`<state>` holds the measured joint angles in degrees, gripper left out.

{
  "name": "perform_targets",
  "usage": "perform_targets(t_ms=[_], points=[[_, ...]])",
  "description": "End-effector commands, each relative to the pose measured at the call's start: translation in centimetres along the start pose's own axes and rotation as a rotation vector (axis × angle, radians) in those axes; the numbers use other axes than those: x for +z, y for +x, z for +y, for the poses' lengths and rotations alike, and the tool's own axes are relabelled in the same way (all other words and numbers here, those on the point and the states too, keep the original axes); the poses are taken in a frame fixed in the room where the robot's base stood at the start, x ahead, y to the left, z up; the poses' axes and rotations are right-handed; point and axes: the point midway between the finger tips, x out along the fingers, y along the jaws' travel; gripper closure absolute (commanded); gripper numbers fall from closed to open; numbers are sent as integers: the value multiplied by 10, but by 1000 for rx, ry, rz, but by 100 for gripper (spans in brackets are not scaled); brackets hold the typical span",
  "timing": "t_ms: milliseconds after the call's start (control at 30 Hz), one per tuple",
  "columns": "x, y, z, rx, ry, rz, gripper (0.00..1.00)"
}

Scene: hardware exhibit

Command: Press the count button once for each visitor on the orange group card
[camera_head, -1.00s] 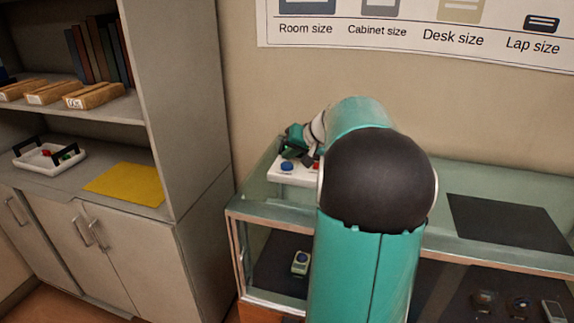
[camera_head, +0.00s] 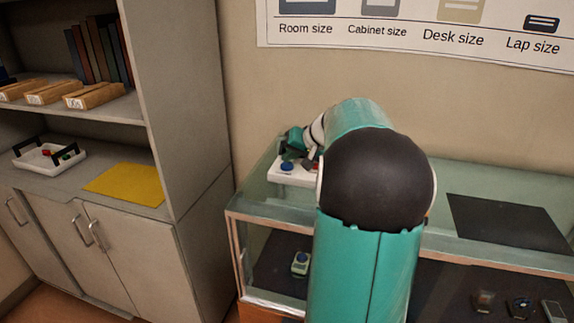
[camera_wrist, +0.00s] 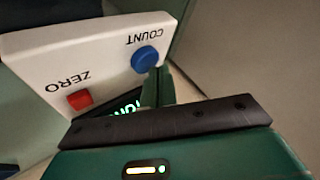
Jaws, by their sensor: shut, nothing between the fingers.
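A white counter box (camera_wrist: 60,50) fills the upper left of the wrist view. It has a round blue button (camera_wrist: 146,60) marked COUNT, a square red button (camera_wrist: 79,98) marked ZERO and a partly hidden display (camera_wrist: 125,108) with green characters I cannot read. My gripper (camera_wrist: 158,82) is shut and empty, with its fingertips just below the blue button in the picture; I cannot tell whether they touch it. In the head view the box (camera_head: 283,179) stands on the glass case, with the blue button (camera_head: 287,167) visible. I see no orange group card.
The glass display case (camera_head: 480,250) holds small devices, and a dark mat (camera_head: 505,222) lies on its top at right. A cabinet at left holds wooden card holders (camera_head: 94,95), a white tray (camera_head: 48,157) and a yellow sheet (camera_head: 125,184). My arm hides part of the case.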

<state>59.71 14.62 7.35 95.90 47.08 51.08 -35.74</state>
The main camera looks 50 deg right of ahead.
Motion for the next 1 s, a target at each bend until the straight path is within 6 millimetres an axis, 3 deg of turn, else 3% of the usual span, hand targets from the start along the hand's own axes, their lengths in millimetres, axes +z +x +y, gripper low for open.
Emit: perform_targets(t_ms=[1000], points=[[4, 6, 4, 0, 0, 0, 100]])
